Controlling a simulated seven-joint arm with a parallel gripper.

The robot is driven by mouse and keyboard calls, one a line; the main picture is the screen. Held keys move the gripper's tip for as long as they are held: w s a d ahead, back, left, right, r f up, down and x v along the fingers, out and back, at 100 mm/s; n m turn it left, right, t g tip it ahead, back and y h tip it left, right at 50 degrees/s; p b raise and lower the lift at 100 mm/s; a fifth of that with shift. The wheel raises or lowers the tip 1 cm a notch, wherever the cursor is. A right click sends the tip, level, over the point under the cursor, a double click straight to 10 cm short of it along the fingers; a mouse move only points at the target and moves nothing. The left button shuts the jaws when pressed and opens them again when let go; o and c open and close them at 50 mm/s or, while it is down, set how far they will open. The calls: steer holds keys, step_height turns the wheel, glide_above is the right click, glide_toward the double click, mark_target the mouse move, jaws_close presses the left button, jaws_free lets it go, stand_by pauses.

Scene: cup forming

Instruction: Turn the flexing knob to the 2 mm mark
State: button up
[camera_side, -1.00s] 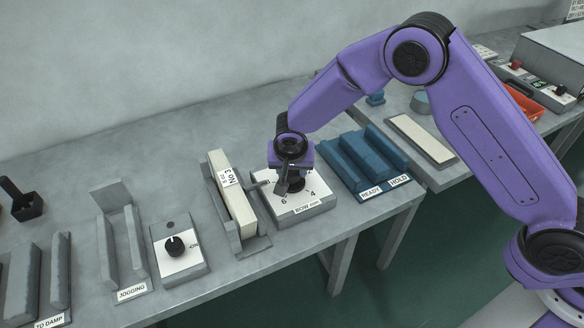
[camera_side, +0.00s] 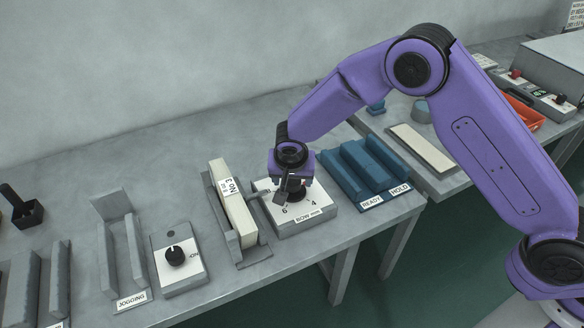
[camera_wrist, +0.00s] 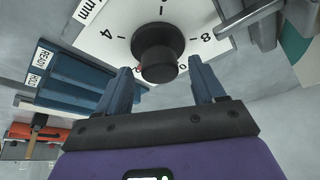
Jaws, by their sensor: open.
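The flexing knob (camera_wrist: 157,48) is a round black knob on a white dial plate (camera_wrist: 190,20) in the wrist view. The marks 4, 8 and 0 are readable there. A small red mark shows at the knob's lower left edge, but I cannot tell which number it points at. In the side view the dial box (camera_side: 322,207), labelled BOW mm, shows the knob (camera_side: 298,195) partly hidden behind a finger. My gripper (camera_wrist: 161,65) is open above the dial, its fingertips on either side of the knob's near edge. It also shows in the side view (camera_side: 291,190).
A grey stand with a pale No 3 block (camera_side: 232,205) is close on the dial's left. The blue READY/HOLD rack (camera_side: 365,170) is close on its right. Further left are an ON knob box (camera_side: 180,262) and the JOGGING stand (camera_side: 120,240).

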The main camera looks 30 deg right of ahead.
steer(key=v, duration=1.7)
steer(key=shift+s, duration=0.1)
steer(key=s+d+r+n+g+y, duration=0.1)
steer(key=s+d+n+g+y, duration=0.1)
steer(key=s+d+n, duration=1.6)
steer(key=s+d+g, duration=0.1)
steer(key=s+d, duration=0.6)
steer(key=s, duration=0.3)
steer(key=shift+s+d+n+g+y, duration=0.2)
steer(key=shift+d+n+g+y, duration=0.1)
steer(key=shift+d, duration=0.05)
steer(key=shift+r, duration=0.1)
stand_by(0.5)
